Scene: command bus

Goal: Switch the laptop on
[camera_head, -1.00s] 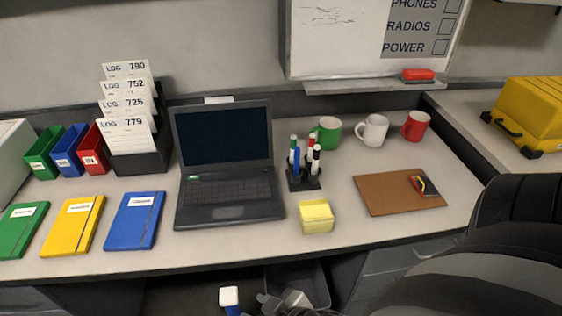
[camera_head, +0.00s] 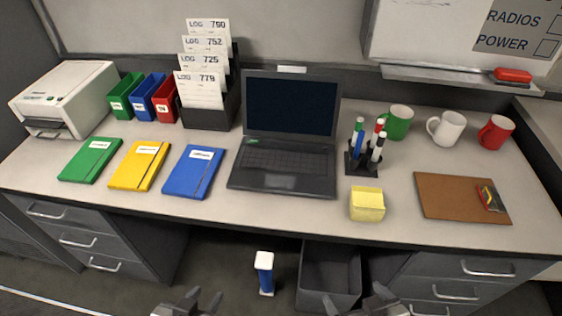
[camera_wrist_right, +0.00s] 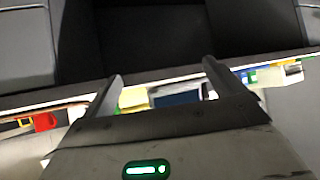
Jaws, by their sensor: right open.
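The laptop (camera_head: 285,160) stands open on the desk, its dark blank screen (camera_head: 291,105) facing me. A small green mark (camera_head: 250,140) shows at the upper left of its keyboard base. My left gripper (camera_head: 205,298) is low at the bottom edge of the head view, in front of the desk; its fingers look apart and empty. My right gripper (camera_head: 365,296) is also low in front of the desk, right of the laptop. In the right wrist view its fingers (camera_wrist_right: 162,80) are spread with nothing held between them.
Green, yellow and blue notebooks (camera_head: 194,171) lie left of the laptop. A pen holder (camera_head: 362,163), yellow notes (camera_head: 367,204), a brown clipboard (camera_head: 448,197) and mugs (camera_head: 447,128) are to its right. Log cards (camera_head: 200,90) and a printer (camera_head: 68,95) stand behind left. A bin (camera_head: 330,277) is below.

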